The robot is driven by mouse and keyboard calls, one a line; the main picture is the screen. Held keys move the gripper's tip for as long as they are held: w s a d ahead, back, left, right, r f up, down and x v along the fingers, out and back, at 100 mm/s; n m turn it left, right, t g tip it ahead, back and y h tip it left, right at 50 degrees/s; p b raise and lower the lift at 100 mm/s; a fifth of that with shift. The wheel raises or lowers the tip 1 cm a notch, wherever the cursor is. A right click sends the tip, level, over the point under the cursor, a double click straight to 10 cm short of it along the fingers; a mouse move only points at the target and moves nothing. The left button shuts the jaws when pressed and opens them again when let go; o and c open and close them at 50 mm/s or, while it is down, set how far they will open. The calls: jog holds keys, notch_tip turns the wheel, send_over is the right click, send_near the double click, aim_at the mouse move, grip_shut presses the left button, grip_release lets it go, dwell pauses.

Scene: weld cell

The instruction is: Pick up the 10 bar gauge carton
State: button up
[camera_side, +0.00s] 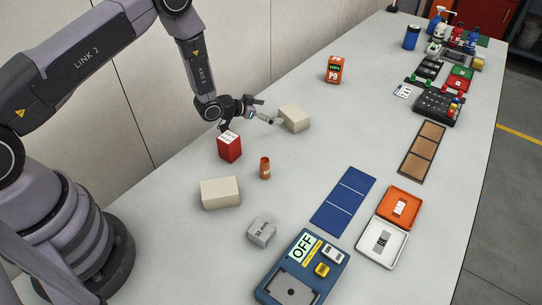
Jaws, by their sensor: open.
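A red carton (228,150) with a white printed top stands upright on the table, left of centre. Its print is too small to read, so I cannot tell if it is the 10 bar gauge carton. An orange carton (334,71) with a green band and large white characters stands farther back; I cannot read a 10 bar marking on it. My gripper (258,112) is open, with nothing seen between its fingers. It is above and slightly right of the red carton, close to a cream block (295,117); I cannot tell whether it touches that block.
A second cream block (220,193), a small orange-brown cylinder (265,168) and a grey 32 mm block (261,232) stand nearby. A blue OFF panel (332,275), a blue mat (343,200) and open cases (401,203) lie right. Bare table surrounds the orange carton.

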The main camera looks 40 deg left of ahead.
aim_at(294, 112)
jog(key=x, duration=0.8)
jog(key=shift+w+d+r, duration=0.1)
jog(key=shift+w+d, duration=0.1)
jog(key=shift+w, duration=0.15)
jog(key=shift+c, duration=0.4)
jog(key=c, duration=0.8)
